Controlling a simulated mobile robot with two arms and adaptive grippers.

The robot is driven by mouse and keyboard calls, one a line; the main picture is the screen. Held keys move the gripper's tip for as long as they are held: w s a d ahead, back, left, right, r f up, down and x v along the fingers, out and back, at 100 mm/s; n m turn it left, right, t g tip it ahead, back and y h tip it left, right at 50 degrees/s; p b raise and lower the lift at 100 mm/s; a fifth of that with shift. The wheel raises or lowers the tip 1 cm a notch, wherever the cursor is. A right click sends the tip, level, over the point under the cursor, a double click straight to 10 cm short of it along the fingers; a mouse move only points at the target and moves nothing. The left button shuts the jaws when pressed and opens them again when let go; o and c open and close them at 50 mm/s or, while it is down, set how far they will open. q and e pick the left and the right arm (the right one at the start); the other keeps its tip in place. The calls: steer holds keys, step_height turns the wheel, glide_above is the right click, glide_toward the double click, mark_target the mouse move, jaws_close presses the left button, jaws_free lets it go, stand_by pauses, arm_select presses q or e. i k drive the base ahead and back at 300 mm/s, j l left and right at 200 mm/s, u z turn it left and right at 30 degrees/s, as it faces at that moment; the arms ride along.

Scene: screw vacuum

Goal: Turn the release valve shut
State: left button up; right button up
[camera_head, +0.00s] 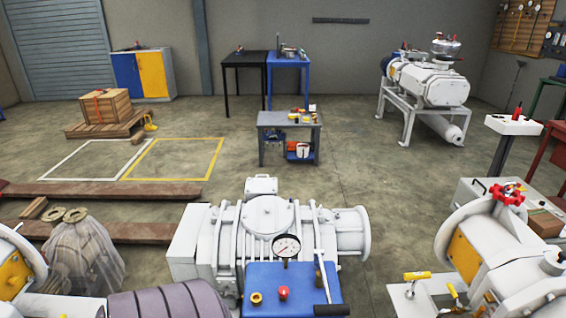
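A red valve handwheel (507,193) sits on top of the white pump machine (495,250) at the right. A yellow valve handle (417,276) sticks out level at the lower left of that machine, above a white plate. A second yellow handle (453,291) stands tilted just right of it. I cannot tell which of these is the release valve, or how far any is turned. Neither of my grippers shows in the head view.
A white ribbed pump (265,215) with a blue box (292,285) and a pressure gauge (286,247) stands front centre. A grey workbench (290,120) is beyond it. Wooden beams (110,192) lie at left. Bare floor lies between the pump and the right machine.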

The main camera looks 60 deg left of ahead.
mark_target(284, 291)
steer(key=u, duration=1.7)
